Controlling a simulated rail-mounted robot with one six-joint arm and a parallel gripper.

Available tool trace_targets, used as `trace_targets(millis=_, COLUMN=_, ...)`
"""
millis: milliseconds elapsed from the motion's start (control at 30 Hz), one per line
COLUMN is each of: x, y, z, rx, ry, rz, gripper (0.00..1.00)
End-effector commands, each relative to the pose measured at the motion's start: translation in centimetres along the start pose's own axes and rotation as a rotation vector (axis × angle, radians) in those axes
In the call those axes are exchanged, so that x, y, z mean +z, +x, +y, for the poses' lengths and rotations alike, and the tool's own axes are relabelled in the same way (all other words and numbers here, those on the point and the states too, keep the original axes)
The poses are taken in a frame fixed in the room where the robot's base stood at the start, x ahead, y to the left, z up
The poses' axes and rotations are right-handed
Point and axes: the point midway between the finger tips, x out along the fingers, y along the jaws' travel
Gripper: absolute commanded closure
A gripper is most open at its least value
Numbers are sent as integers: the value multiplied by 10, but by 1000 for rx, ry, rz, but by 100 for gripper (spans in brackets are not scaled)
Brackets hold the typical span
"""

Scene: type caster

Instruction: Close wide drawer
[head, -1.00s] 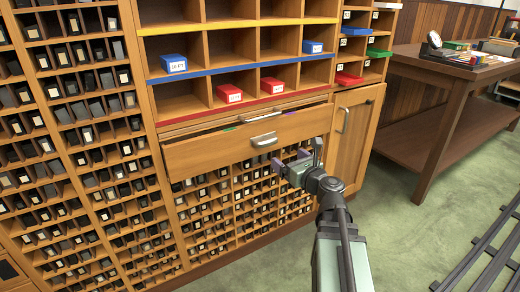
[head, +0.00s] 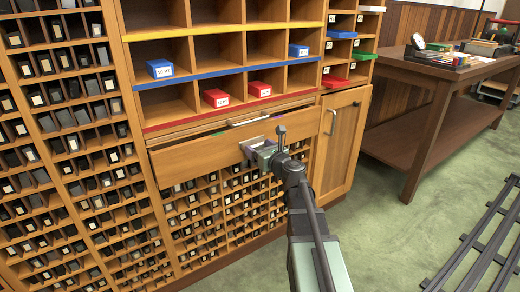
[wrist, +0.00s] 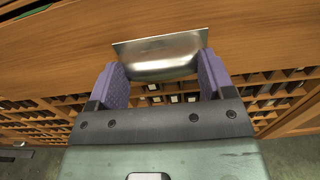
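The wide drawer (head: 195,163) is a wooden panel below the red-edged shelf. It stands partly pulled out, with a gap along its top where its inside shows. Its metal cup handle (wrist: 160,55) is plain in the wrist view, but my gripper mostly hides it in the head view. My gripper (head: 258,152) is at the drawer front. In the wrist view, its purple fingers (wrist: 163,72) are spread wide, one near each end of the handle. Whether they touch the handle or the panel I cannot tell.
Pigeonholes with red boxes (head: 216,98) and blue boxes (head: 159,69) are above the drawer. Small type compartments (head: 215,215) fill the space below. A closed cupboard door (head: 340,140) is to the right.

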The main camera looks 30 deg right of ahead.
Motion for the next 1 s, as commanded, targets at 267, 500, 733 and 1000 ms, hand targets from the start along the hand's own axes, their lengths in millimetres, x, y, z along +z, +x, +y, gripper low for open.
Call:
trace_targets(millis=267, x=0, y=0, z=0, rx=0, ry=0, rz=0, gripper=68)
trace_targets(millis=500, x=0, y=22, z=-1, rx=1, ry=0, rz=0, gripper=68)
trace_targets(millis=733, x=0, y=42, z=0, rx=0, ry=0, rz=0, gripper=68)
trace_targets(millis=1000, x=0, y=43, z=-1, rx=0, ry=1, rz=-1, gripper=12)
